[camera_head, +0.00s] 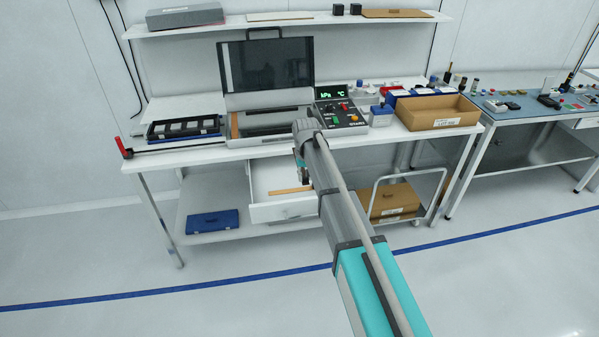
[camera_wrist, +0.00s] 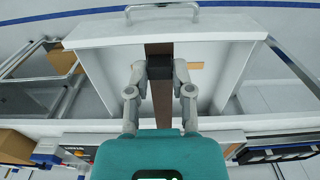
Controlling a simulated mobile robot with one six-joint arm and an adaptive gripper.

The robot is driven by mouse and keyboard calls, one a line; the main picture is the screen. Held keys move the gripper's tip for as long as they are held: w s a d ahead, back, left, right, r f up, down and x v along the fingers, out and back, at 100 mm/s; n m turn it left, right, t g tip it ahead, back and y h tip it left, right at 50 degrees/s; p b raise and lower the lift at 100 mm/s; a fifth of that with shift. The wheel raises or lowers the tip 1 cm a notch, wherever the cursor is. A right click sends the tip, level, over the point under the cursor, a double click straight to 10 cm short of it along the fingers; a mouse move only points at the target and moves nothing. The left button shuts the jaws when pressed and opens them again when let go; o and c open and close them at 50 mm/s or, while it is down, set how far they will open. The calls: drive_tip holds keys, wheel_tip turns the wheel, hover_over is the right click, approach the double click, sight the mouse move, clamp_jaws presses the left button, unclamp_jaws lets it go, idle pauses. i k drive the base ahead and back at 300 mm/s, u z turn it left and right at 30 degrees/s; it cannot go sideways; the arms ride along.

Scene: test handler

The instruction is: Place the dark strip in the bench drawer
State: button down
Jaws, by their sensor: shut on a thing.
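The bench drawer (camera_head: 284,211) stands pulled out under the bench, left of my arm; its white front also shows in the wrist view (camera_wrist: 105,33). My gripper (camera_wrist: 160,68) is over the open drawer with its fingers shut on the dark strip (camera_wrist: 161,102). The strip is long and dark brown and runs from near the drawer front back toward the bench, in line with my wrist. Whether it touches the drawer floor I cannot tell. In the head view my arm hides most of the gripper and strip.
A tan strip (camera_head: 290,190) lies in the drawer. The bench top (camera_head: 185,154) above holds an open case (camera_head: 266,72), a control box (camera_head: 340,112) and a cardboard box (camera_head: 437,122). A cart with cartons (camera_head: 393,199) stands right of the drawer; a blue case (camera_head: 212,221) lies on the lower shelf.

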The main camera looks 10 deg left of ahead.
sight(293, 183)
drive_tip(key=i, duration=0.9)
drive_tip(key=u, duration=0.05)
